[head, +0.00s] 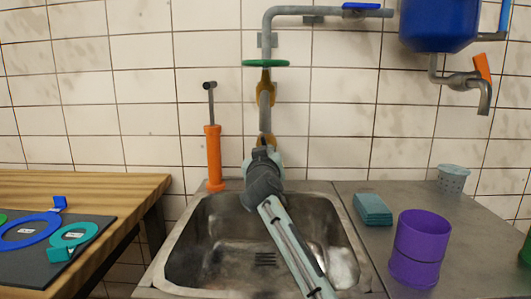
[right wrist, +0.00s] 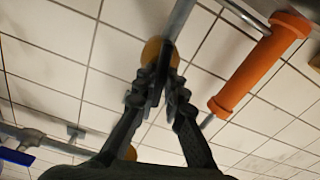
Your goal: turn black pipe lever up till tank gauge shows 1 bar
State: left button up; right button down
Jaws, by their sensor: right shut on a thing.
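A grey pipe (head: 265,110) with brass-coloured fittings (head: 265,88) runs down the tiled wall behind the sink. My right gripper (head: 262,148) reaches over the sink to the lower fitting. In the right wrist view its fingers (right wrist: 157,92) are closed together just in front of a brass fitting (right wrist: 160,52). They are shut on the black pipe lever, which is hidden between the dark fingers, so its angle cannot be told. The blue tank (head: 438,25) hangs at the upper right. No gauge face is visible. My left gripper is not in view.
A green round handle (head: 266,63) and a blue lever (head: 360,6) sit higher on the pipework. An orange pump (head: 213,158) stands left of the pipe. The steel sink (head: 190,255) lies below. A purple cup (head: 420,248) and sponges (head: 372,209) are on the right counter.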

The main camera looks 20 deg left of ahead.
jog(key=shift+n, duration=1)
jog(key=c, duration=1.6)
grip_release()
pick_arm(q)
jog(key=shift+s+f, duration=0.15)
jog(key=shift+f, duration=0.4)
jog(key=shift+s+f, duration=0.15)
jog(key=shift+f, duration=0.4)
pick_arm(e)
jog(key=v, duration=1.2)
